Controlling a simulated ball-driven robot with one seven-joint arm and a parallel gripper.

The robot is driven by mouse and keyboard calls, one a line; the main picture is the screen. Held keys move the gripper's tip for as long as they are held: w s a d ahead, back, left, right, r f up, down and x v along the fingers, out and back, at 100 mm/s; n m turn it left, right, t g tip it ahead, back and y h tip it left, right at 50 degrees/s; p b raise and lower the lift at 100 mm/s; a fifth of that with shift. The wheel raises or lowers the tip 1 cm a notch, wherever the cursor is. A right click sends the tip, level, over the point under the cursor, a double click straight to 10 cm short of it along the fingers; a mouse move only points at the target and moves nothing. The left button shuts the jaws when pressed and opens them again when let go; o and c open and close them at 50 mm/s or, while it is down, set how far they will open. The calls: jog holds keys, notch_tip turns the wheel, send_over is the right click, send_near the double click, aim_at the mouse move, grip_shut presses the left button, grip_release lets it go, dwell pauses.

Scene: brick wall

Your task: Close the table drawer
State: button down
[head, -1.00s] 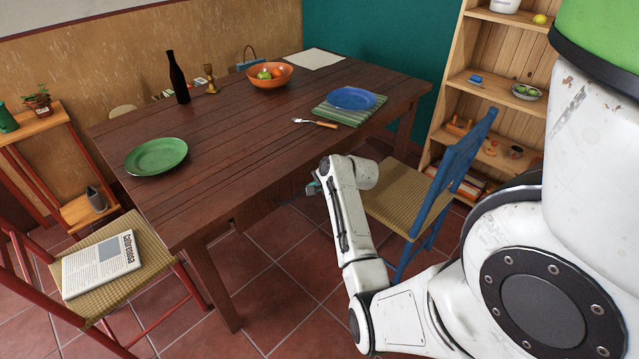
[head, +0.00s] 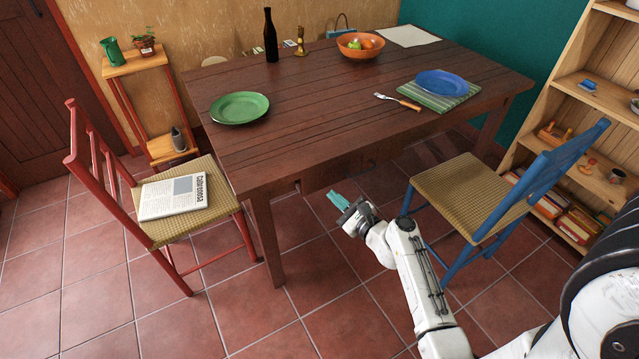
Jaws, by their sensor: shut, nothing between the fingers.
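The dark wooden table (head: 330,105) stands in the middle of the head view. Its drawer front (head: 338,172) shows as a dark panel under the near long edge. How far the drawer stands out is hard to tell in the shadow. My gripper (head: 338,199) is shut and empty, with teal fingertips pointing up and left. It appears just below and in front of the drawer panel in the picture. I cannot tell whether it touches the panel.
A blue chair (head: 480,195) stands close to the right of my arm. A red chair (head: 150,195) with a newspaper stands at the table's left end. A shelf (head: 580,120) stands at the right. Tiled floor (head: 330,300) is free in front.

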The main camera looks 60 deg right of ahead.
notch_tip(320, 180, down, 3)
jog(key=s+a+m+g+h, duration=0.1)
jog(key=s+m+h, duration=0.2)
jog(key=m, duration=0.4)
send_near(314, 176)
jog(key=x, duration=0.5)
jog(key=shift+w+r, duration=0.1)
jog(key=shift+r, duration=0.1)
jog(key=shift+x, duration=0.8)
jog(key=shift+w+f, duration=0.1)
jog(key=shift+w, duration=0.05)
jog(key=b+x, duration=0.2)
jog(key=x, duration=0.1)
jog(key=shift+w+d+f, duration=0.1)
jog(key=shift+d+f, duration=0.05)
jog(key=shift+d, duration=0.05)
jog(key=shift+w+d, duration=0.15)
jog(key=shift+w, duration=0.15)
jog(key=shift+w+r, duration=0.1)
jog(key=shift+r, duration=0.25)
